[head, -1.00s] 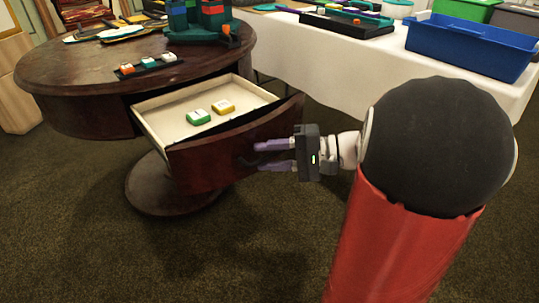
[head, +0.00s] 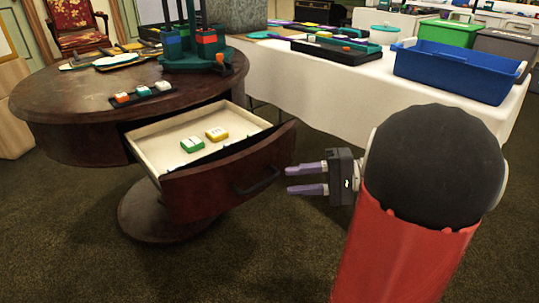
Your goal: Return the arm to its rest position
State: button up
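My gripper (head: 288,181) is at the middle of the head view, with its two purple fingers apart and nothing between them. It points left toward the dark handle (head: 258,181) of the open drawer (head: 225,180) and is clear of it by a small gap. The drawer is pulled out of the round wooden table (head: 75,108). A green block (head: 192,144) and a yellow block (head: 217,133) lie inside the drawer. My arm, with a red sleeve and dark joint, fills the lower right.
A table with a white cloth (head: 350,90) stands behind, bearing a blue bin (head: 455,75) and a black tray (head: 335,50). The round table bears a rack with several blocks (head: 142,92) and a teal stand (head: 190,62). The carpet (head: 270,250) in front is clear.

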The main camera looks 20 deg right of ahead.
jog(key=s+a+n+g+h+p, duration=0.35)
jog(key=s+a+g+h, duration=0.3)
jog(key=a, duration=0.45)
jog(key=shift+s+d+r+n+t+h+p, duration=0.1)
jog(key=shift+s+r+n+t+h+p, duration=0.6)
jog(key=shift+h, duration=0.65)
jog(key=shift+s+d+r+n+t+h+p, duration=0.1)
jog(key=shift+s+r+n+t+h+p, duration=0.35)
jog(key=shift+r+t+h+p, duration=0.65)
jog(key=shift+s+d+r+n+t+h+p, duration=0.1)
jog(key=shift+s+r+n+t+h+p, duration=0.4)
jog(key=shift+h, duration=1.1)
jog(key=shift+o, duration=0.2)
jog(key=shift+f, duration=0.1)
dwell(1.4)
